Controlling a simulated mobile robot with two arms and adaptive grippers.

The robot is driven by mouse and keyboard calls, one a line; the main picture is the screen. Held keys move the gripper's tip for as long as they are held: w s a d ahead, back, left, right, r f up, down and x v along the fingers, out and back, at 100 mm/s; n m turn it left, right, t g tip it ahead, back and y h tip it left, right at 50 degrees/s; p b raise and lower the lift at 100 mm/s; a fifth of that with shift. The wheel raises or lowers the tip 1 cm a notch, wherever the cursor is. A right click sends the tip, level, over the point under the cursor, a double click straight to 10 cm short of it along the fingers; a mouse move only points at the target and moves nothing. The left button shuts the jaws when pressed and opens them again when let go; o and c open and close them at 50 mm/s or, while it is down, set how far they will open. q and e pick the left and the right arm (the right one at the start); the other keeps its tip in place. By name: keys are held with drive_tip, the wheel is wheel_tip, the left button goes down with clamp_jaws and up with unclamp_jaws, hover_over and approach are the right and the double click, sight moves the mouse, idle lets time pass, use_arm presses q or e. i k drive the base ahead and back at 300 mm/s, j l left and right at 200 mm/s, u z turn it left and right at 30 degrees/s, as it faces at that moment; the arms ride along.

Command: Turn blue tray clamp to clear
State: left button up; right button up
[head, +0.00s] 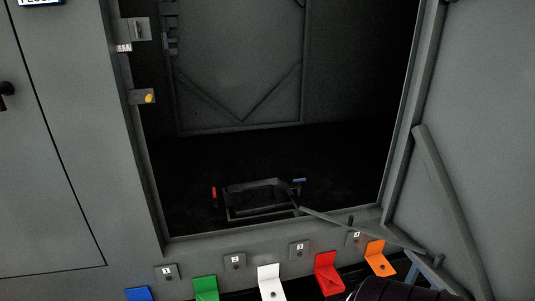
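The blue tray clamp (299,180) is a small blue bar on the dark cabinet floor, at the far right corner of the tray frame (233,213). The blue bar lies roughly level across the picture. Whether it overlaps the frame's edge is too dark and small to tell. A red clamp (214,193) stands at the frame's left side, its bar pointing up the picture. Neither of my grippers is in view, and nothing is seen touching the blue clamp.
The cabinet doorway is open, with its door (492,130) swung out right. A thin stay rod (355,227) slants across the lower right opening. Colored flaps, including a red one (328,272) and a white one (270,281), line the front below the sill. A dark ribbed part fills the bottom right.

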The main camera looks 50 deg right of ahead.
sight(299, 181)
drive_tip(key=z, duration=1.95)
drive_tip(key=i+l+u, duration=0.15)
drive_tip(key=i+l, duration=0.15)
drive_tip(key=i+l+u, duration=0.15)
drive_tip(key=i+l, duration=0.15)
drive_tip(key=l, duration=0.15)
